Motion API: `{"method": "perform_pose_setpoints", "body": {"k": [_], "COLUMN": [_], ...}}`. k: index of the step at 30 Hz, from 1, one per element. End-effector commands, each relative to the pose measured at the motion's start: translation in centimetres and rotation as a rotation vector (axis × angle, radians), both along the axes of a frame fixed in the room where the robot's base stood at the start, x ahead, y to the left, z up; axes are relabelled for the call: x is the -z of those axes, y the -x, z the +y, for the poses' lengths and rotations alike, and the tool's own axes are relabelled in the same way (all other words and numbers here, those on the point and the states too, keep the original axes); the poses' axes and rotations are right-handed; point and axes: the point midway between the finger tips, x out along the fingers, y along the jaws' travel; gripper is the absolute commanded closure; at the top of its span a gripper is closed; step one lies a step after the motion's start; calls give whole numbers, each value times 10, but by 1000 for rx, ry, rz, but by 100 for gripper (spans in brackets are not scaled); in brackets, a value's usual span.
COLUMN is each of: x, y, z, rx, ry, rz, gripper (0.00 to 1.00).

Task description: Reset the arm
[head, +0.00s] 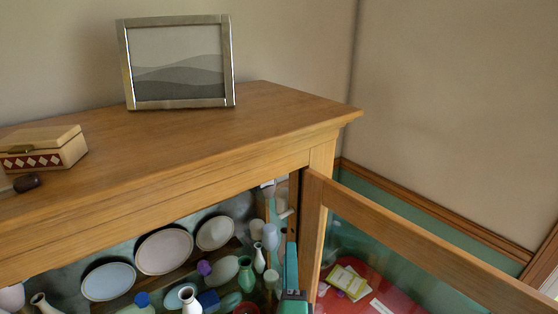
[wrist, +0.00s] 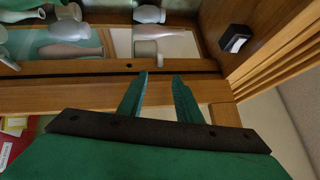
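My gripper (wrist: 160,77) shows in the wrist view with its two green fingers apart and nothing between them. The fingertips are close to the wooden front edge of a cabinet (wrist: 85,95), in front of its shelves; I cannot tell whether they touch it. In the head view, a narrow teal part of my gripper (head: 291,262) stands at the right end of the cabinet opening, beside the hinge side of the open door (head: 430,245). The rest of my arm is mostly below the picture.
Plates (head: 164,251), vases (head: 246,274) and cups crowd the cabinet shelves close to my gripper. A picture frame (head: 180,62) and a wooden box (head: 42,148) stand on the cabinet top. Papers (head: 347,282) lie on a red surface behind the glass door.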

Motion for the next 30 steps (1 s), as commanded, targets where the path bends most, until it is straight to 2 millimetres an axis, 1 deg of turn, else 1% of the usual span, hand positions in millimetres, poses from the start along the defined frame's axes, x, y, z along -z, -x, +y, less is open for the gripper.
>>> {"method": "perform_pose_setpoints", "body": {"k": [2,5,9,11,15,17,21,25,30], "x": [12,36,76,91,126,139,167,188,209], "y": [6,21,51,65,101,117,156,195,248], "z": [-1,-1,-2,-2,-1,0,3,7,13], "rx": [6,15,28,31,31,30,20,6,-17], "ry": [47,154,353,437,628,706,886,1047,1248], "rz": [15,43,88,105,145,161,198,229,266], "gripper": [69,69,69,69,69,69,69,69,69]}}
